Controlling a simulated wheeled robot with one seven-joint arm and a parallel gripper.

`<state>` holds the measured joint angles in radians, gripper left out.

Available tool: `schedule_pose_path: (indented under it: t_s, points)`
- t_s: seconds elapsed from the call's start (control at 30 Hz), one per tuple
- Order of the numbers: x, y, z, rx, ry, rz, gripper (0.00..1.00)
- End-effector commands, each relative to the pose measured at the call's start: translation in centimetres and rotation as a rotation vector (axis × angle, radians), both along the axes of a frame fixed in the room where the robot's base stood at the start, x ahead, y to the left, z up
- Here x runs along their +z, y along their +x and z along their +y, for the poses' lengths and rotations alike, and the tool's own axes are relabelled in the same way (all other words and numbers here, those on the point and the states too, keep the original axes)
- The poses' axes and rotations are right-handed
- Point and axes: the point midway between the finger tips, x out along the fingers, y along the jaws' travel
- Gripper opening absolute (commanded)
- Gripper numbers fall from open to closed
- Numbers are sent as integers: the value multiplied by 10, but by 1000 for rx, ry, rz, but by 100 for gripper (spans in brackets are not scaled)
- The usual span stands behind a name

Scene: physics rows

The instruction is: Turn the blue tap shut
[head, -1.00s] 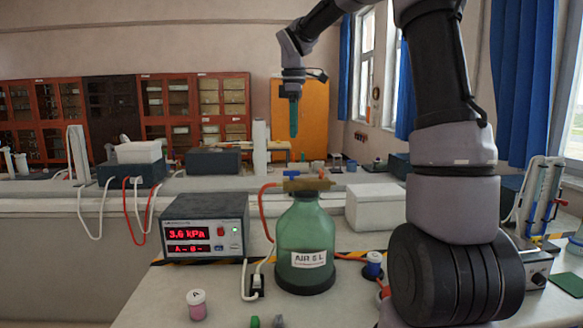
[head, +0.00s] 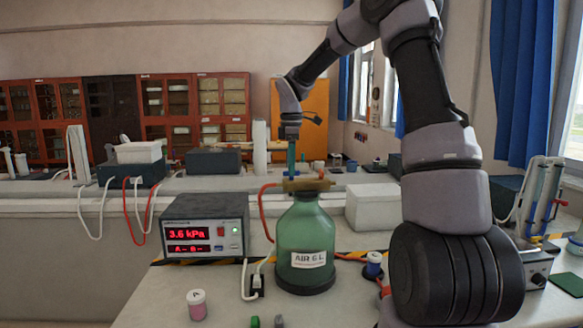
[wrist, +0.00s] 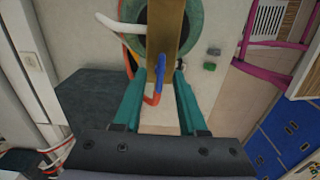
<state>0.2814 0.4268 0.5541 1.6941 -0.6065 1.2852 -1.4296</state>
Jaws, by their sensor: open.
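The blue tap (wrist: 160,74) sits on a brass manifold (head: 310,185) on top of a green glass bottle (head: 306,238) labelled AIR. In the wrist view the tap lies between the two teal fingers of my gripper (wrist: 159,75), with gaps on both sides. My gripper also shows in the head view (head: 291,171), pointing down at the left end of the manifold. It is open and not closed on anything. In the head view the fingers largely hide the tap. I cannot tell how far the tap is turned.
A red hose (head: 264,212) runs from the manifold's left end. A gauge box (head: 204,228) reading 3.6 kPa stands left of the bottle. A pink jar (head: 197,304) is at the front left. A white box (head: 374,206) stands behind, to the right.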

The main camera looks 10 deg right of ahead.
Motion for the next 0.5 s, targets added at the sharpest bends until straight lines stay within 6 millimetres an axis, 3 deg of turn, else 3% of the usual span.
schedule_pose_path:
  t_s: [0.33, 0.43, 0.5]
  points:
    - [-5, 0, 0, -1, 0, 0, 41]
    - [-4, 0, 0, -1, 0, 0, 3]
    - [-4, 0, 0, -1, 0, 0, 0]
